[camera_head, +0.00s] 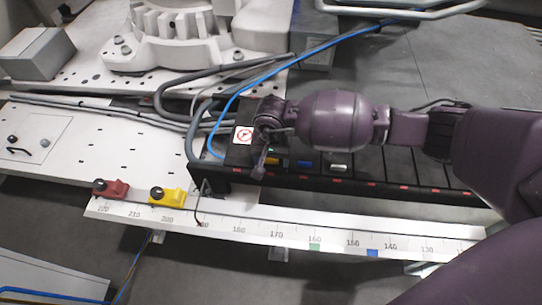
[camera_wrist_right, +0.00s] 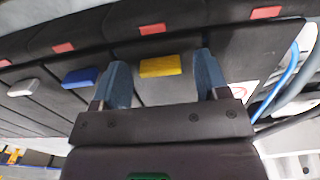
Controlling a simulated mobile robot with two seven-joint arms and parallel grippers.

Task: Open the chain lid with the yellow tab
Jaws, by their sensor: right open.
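The cable chain (camera_head: 400,172) is a black track of dark lids running to the right. The yellow tab (camera_wrist_right: 161,66) sits on its dark lid (camera_wrist_right: 165,91), which looks flush with its neighbours; in the head view the tab (camera_head: 273,161) is partly hidden by my gripper. My right gripper (camera_head: 261,160) is over the left end of the chain, pointing down. In the right wrist view the gripper (camera_wrist_right: 160,58) is open, with one finger on each side of the yellow tab. I cannot tell whether the fingers touch it. My left gripper is not in view.
A blue tab (camera_head: 305,163) and a white tab (camera_head: 338,167) sit on lids to the right. A blue cable (camera_head: 232,97) and grey hoses (camera_head: 192,135) rise at the chain's left end. A numbered rail (camera_head: 255,229) with red (camera_head: 112,189) and yellow blocks (camera_head: 168,196) lies in front.

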